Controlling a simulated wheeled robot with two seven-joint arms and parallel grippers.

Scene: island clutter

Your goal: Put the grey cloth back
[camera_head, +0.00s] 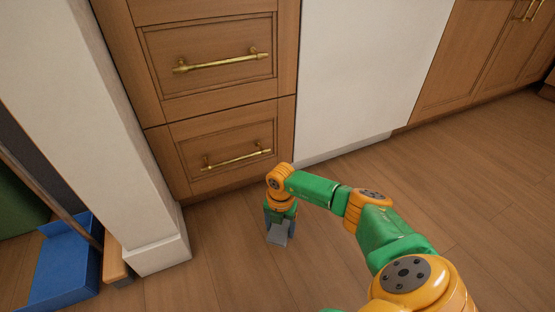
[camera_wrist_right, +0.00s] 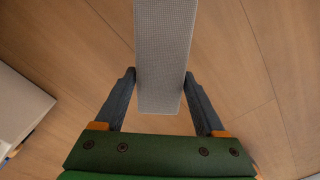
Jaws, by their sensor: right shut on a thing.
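The grey cloth (camera_head: 278,236) looks like a folded, flat strip. It hangs at the fingertips of my right gripper (camera_head: 281,218), low over the wooden floor in the head view. In the right wrist view the cloth (camera_wrist_right: 165,50) runs from between the two fingers (camera_wrist_right: 160,78) up to the top edge of the picture. The fingers are shut on its sides. Whether its far end touches the floor I cannot tell. My left gripper is not in view.
Wooden drawers (camera_head: 215,135) with brass handles stand behind my right gripper, beside a white panel (camera_head: 365,70). A white post (camera_head: 120,140) stands at the left, with a blue bin (camera_head: 65,265) beyond it. The wooden floor (camera_head: 460,180) is clear at the right.

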